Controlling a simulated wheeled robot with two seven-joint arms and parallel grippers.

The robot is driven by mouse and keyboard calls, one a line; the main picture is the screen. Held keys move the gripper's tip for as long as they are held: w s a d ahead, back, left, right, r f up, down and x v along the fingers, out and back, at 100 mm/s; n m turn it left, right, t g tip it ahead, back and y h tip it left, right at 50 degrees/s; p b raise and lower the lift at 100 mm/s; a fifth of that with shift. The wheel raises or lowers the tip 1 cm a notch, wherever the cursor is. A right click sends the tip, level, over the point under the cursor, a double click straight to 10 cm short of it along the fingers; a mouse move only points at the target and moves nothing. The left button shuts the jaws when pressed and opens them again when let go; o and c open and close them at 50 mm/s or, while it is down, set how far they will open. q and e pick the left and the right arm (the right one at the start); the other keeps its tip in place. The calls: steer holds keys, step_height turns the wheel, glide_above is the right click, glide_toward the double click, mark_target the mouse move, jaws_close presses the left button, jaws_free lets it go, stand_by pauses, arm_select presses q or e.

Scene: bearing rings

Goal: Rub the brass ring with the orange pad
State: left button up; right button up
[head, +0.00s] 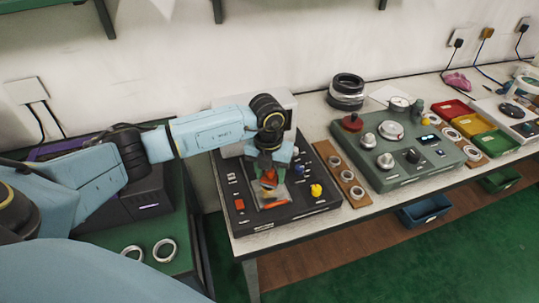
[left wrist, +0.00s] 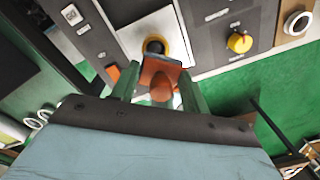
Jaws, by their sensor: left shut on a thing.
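My left gripper (head: 268,182) is over the black control panel (head: 236,220) on the bench. In the left wrist view the green fingers of my left gripper (left wrist: 160,92) are shut on the orange pad (left wrist: 161,68). The pad also shows between the fingers in the head view (head: 269,177). Just beyond the pad, a brass-coloured ring (left wrist: 154,38) with a dark centre sits on a grey plate (left wrist: 136,33). The pad overlaps the ring's near side in this view; I cannot tell whether they touch. The ring is not clear in the head view. My right gripper is out of view.
A yellow knob (head: 316,190) and an orange switch (head: 239,204) stand on the panel near the gripper. To the right are a brown strip with metal rings (head: 346,176), a grey-green machine (head: 398,163) and coloured trays (head: 480,130). Two rings lie on the green table (head: 184,276).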

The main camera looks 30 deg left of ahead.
arm_select(q)
step_height(320, 180, up, 2)
steer(key=shift+r+p, duration=0.1)
steer(key=shift+p, duration=0.45)
steer(key=shift+r+p, duration=1.1)
steer(key=shift+r, duration=0.4)
steer(key=shift+f, duration=0.1)
